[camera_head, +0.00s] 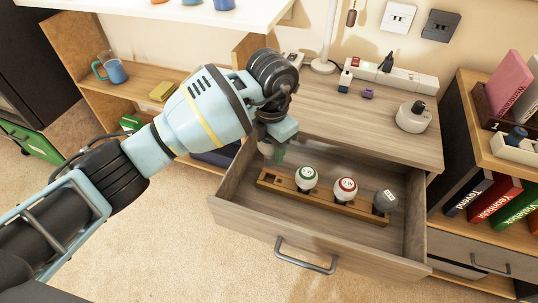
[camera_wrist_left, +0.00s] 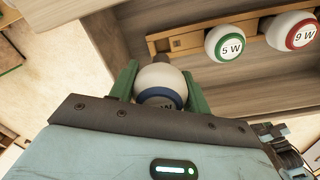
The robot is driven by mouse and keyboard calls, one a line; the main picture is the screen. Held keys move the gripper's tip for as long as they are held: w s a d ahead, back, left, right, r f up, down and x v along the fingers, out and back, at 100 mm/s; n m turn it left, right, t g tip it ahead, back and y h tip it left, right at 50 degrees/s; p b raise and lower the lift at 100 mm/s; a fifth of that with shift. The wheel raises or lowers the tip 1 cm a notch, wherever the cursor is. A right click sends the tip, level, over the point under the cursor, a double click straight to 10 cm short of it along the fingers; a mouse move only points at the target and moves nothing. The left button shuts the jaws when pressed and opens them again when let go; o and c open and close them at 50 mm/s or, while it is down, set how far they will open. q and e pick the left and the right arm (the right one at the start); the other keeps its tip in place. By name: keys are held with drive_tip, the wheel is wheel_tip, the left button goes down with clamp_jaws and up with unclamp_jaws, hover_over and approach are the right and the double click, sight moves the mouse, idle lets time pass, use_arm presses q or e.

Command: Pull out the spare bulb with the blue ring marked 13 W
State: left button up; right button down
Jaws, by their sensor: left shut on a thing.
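My left gripper (camera_head: 272,152) is above the left end of the open drawer. Its green fingers are shut on a white bulb with a blue ring (camera_wrist_left: 160,82), seen close in the left wrist view (camera_wrist_left: 160,88). Only the end of its label, a "W", shows; the number is hidden by my gripper. In the drawer, a wooden rack (camera_head: 345,208) holds a green-ringed bulb marked 5 W (camera_wrist_left: 230,45), a red-ringed bulb marked 9 W (camera_wrist_left: 292,31), and a grey item (camera_head: 385,200) at its right end. A bare slot shows at the rack's left end. My right gripper is out of view.
The drawer (camera_head: 318,236) is pulled out below a wooden desktop (camera_head: 350,118). On the desktop are a power strip (camera_head: 400,78), a round white device (camera_head: 412,117) and small plugs. Shelves flank it, with books (camera_head: 495,200) on the right and a blue mug (camera_head: 115,71) on the left.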

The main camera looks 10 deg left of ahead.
use_arm(q)
drive_tip(key=shift+r, duration=0.65)
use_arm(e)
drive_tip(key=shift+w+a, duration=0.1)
use_arm(q)
drive_tip(key=shift+r, duration=0.1)
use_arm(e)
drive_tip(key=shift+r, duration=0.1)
use_arm(q)
drive_tip(key=shift+r+p, duration=0.75)
drive_tip(key=shift+r, duration=0.1)
drive_tip(key=shift+r+p, duration=0.45)
drive_tip(key=shift+r, duration=0.1)
drive_tip(key=shift+r+p, duration=0.5)
drive_tip(key=shift+r, duration=0.2)
drive_tip(key=shift+r+p, duration=0.3)
drive_tip(key=shift+r, duration=0.1)
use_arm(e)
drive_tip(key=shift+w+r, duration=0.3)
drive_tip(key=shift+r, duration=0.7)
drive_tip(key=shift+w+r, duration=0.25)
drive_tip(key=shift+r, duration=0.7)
